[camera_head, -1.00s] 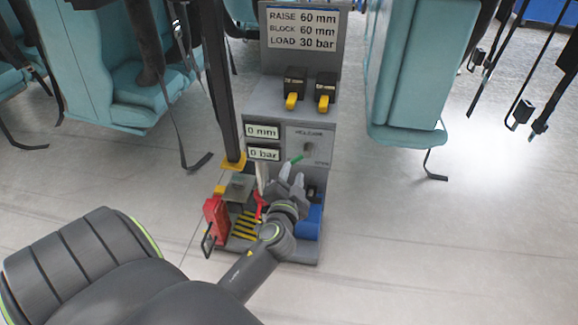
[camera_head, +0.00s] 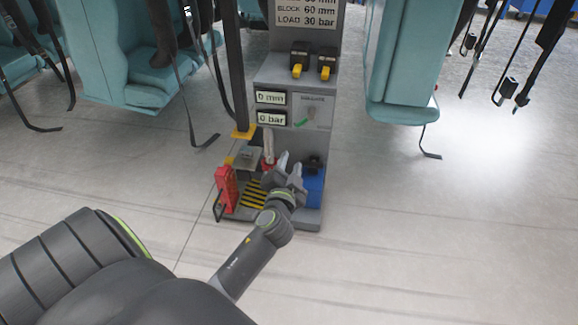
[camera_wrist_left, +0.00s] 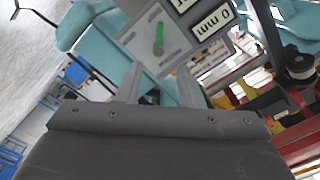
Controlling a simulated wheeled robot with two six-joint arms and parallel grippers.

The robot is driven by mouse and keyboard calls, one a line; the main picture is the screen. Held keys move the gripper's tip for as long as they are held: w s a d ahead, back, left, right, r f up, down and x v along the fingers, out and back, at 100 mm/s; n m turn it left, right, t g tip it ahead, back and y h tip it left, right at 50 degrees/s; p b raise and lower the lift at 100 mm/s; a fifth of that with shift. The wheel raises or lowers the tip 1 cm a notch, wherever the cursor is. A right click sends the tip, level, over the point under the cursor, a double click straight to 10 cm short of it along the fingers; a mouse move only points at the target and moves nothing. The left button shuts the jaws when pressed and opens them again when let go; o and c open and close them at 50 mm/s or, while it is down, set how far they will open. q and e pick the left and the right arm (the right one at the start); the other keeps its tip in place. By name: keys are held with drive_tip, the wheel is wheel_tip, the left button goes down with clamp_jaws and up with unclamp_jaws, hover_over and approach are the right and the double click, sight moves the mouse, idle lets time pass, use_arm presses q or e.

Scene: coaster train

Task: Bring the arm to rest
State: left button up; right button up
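My left gripper (camera_head: 290,162) is in front of the lower part of a grey machine stand (camera_head: 300,73), below its control panel. Its two fingers are apart with nothing between them. They also show in the left wrist view (camera_wrist_left: 162,82), pointing toward the panel. The panel carries a lever with a green handle (camera_head: 302,121), which shows in the wrist view (camera_wrist_left: 158,38) apart from the fingers. Two displays beside it read 0 mm (camera_head: 270,98) and 0 bar (camera_head: 271,118). My right gripper is not in view.
The stand's base holds a red block (camera_head: 227,188), a yellow-black striped plate (camera_head: 256,194) and a blue box (camera_head: 313,189). Two yellow-handled switches (camera_head: 298,70) sit above. Teal seats (camera_head: 411,60) with hanging straps flank the stand. The floor (camera_head: 430,240) to the right is clear.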

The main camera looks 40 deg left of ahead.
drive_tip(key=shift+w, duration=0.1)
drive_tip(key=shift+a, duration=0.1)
